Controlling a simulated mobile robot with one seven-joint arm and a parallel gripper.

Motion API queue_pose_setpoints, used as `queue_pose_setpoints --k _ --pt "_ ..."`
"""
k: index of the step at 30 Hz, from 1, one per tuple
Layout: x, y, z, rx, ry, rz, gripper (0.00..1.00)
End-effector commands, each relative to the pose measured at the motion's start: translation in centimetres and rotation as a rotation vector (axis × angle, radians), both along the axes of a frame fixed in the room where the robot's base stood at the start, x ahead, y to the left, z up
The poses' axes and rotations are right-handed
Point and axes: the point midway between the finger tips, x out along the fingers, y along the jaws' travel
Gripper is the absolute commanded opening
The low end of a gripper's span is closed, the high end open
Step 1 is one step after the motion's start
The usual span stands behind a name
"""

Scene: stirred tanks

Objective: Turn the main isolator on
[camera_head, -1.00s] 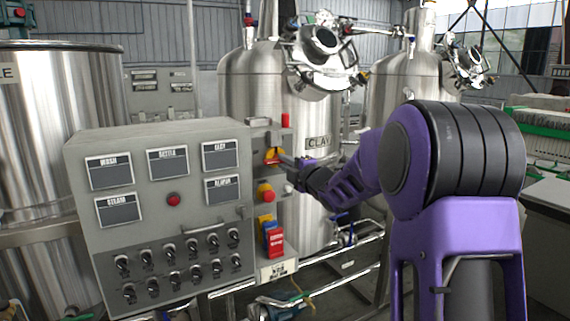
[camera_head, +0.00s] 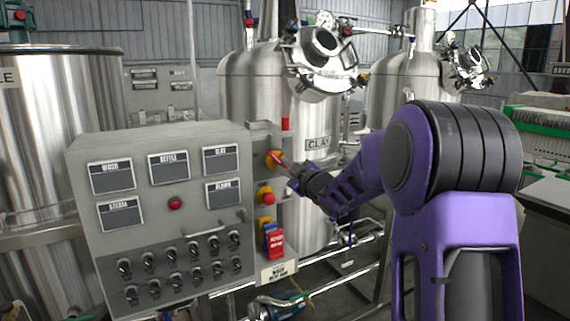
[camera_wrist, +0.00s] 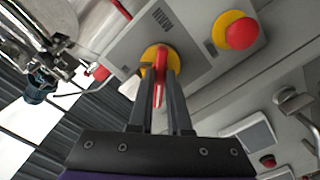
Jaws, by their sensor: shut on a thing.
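The main isolator is a red handle (camera_wrist: 160,88) on a round yellow plate (camera_wrist: 148,55), on the upper right side strip of the grey control box. In the head view the yellow plate (camera_head: 270,160) shows at the left of my fingertips. My gripper (camera_head: 284,166) reaches in from the right. In the wrist view its two dark fingers (camera_wrist: 161,76) stand on either side of the red handle and are shut on it. The fingers hide part of the plate and handle. The label beside the plate is too small to read.
A red push button on yellow (camera_head: 266,196) sits just below the isolator, with a red and blue switch (camera_head: 274,240) lower down. The grey control box (camera_head: 130,240) carries several knobs and displays. Steel tanks (camera_head: 245,95) and pipes stand behind.

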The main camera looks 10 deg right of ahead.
Motion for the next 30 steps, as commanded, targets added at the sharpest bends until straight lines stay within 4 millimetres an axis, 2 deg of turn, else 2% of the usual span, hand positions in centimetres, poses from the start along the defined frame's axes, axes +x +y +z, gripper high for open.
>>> queue_pose_setpoints --k 18,30 --pt "0.00 -0.07 0.08 0.524 0.173 -0.002 0.00" --pt "-0.02 -0.04 -0.03 0.703 0.230 -0.001 0.00"
